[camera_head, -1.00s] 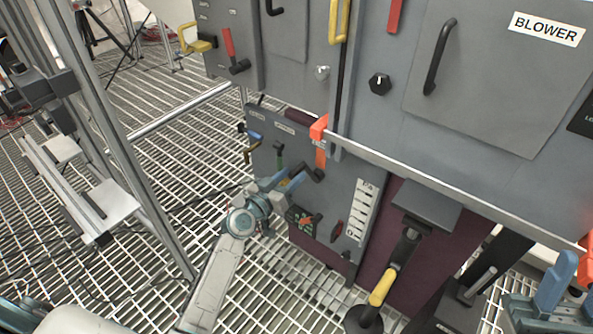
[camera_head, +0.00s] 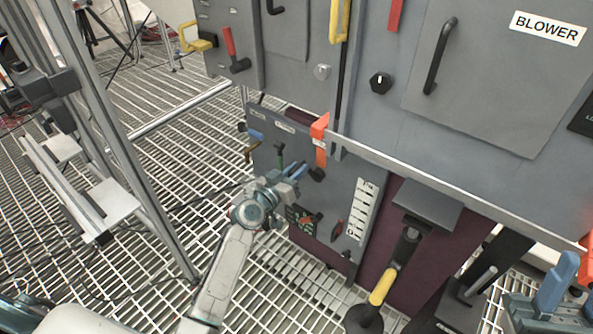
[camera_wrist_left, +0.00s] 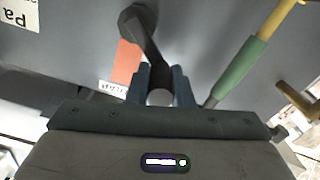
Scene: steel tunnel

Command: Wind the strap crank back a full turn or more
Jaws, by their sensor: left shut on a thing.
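The strap crank is dark, with its hub (camera_wrist_left: 138,22) and a bent arm in the left wrist view. Its round grip end (camera_wrist_left: 160,97) sits between the two blue fingers of my left gripper (camera_wrist_left: 160,88), which is shut on it. An orange strip (camera_wrist_left: 127,62) lies behind the crank. In the head view the crank (camera_head: 317,174) shows at the lower panel below the orange strip (camera_head: 320,152), and my left gripper (camera_head: 297,172) hides part of it. My right gripper (camera_head: 572,275) is at the lower right edge, its blue fingers apart, empty and partly cut off.
A green-sleeved lever (camera_wrist_left: 240,68) stands close beside my left gripper. A yellow-banded lever (camera_head: 383,287) is further right. A metal rail (camera_head: 430,182) crosses above. Open grating floor lies left.

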